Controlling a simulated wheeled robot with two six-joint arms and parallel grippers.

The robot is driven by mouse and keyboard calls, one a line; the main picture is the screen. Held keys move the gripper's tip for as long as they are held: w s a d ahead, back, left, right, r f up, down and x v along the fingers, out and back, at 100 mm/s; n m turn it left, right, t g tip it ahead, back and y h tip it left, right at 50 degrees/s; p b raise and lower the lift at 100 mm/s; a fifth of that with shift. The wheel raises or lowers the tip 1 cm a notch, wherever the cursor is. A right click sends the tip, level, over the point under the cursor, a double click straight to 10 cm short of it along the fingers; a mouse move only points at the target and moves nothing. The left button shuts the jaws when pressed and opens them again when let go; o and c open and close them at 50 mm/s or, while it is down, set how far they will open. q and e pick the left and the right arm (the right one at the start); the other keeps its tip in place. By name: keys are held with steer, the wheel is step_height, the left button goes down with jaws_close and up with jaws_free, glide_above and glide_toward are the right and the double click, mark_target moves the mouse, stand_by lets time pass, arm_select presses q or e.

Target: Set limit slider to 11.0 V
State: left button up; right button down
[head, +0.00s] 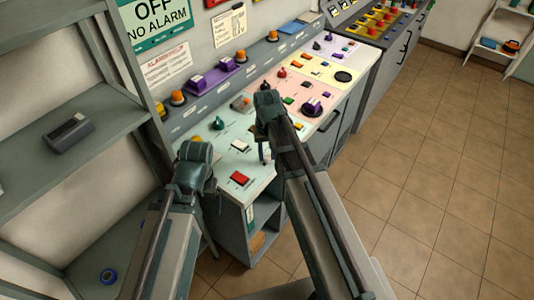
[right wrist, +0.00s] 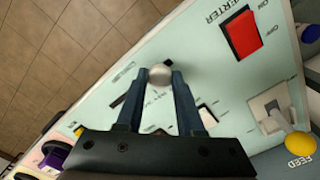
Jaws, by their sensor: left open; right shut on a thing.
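The limit slider's round silver knob (right wrist: 159,73) sits at a dark slot in the pale green panel (right wrist: 80,105) in the right wrist view. My right gripper (right wrist: 159,80) has its two fingers on either side of the knob and is shut on it. Small print beside the slot is too small to read, so I cannot tell the set value. In the head view my right gripper (head: 264,152) reaches down to the panel and hides the knob. My left gripper (head: 212,198) is open and empty near the panel's near left end, its fingertips hard to make out.
A red rocker switch (right wrist: 241,33) marked ON and OFF and a yellow-knobbed lever (right wrist: 299,144) are near the slider. The console continues to the back right with many buttons and a purple knob (head: 312,107). A grey shelf (head: 60,150) stands left; tiled floor (head: 440,180) is clear at right.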

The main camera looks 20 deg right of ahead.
steer(key=w+d, duration=0.3)
steer(key=d, duration=0.1)
steer(key=shift+w+d, duration=0.4)
steer(key=c, duration=0.5)
jaws_free()
steer(key=shift+r, duration=0.2)
step_height(320, 180, up, 14)
steer(key=p, duration=1.4)
steer(key=shift+f, duration=0.25)
steer(key=shift+s+a+f, duration=0.1)
steer(key=shift+s, duration=0.05)
